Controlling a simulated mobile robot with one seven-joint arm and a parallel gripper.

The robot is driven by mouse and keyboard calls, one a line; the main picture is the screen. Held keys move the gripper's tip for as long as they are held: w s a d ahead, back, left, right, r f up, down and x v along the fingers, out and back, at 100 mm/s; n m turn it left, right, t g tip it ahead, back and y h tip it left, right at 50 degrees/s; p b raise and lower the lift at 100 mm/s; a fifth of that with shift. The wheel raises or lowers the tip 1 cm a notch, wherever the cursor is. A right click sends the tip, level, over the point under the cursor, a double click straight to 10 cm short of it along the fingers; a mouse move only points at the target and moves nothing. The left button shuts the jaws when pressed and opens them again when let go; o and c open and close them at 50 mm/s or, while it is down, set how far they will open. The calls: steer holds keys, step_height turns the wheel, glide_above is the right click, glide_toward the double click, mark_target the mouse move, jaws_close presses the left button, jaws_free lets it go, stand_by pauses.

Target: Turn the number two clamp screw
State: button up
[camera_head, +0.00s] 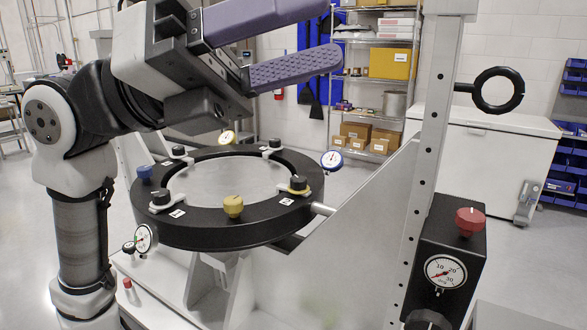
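The mirror fixture is a black ring (229,237) around a pale round mirror (222,184).
A yellow knob (233,206), a blue knob (145,174) and several dials stick out around the ring. A grey upright post (424,150) and a black box (450,245) with a red knob (470,221) stand at right. A black hoop (498,72) juts from the post.

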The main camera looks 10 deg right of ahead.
steer(key=w+d+f+n+t+y, duration=0.2)
steer(key=w+d+n+t+y, duration=0.15)
steer(key=d, duration=0.45)
steer(key=n+t+y, duration=0.9)
steer(key=n+y, duration=0.3)
steer(key=y, duration=0.4)
glide_toward(299, 179)
steer(key=b+x, duration=0.6)
steer(key=x, duration=0.1)
steer(key=shift+a+b, duration=0.1)
steer(key=shift+b, duration=0.3)
steer(key=shift+w+f, duration=0.25)
steer(key=shift+f, duration=0.4)
steer(key=shift+c, duration=0.4)
steer(key=c, duration=0.9)
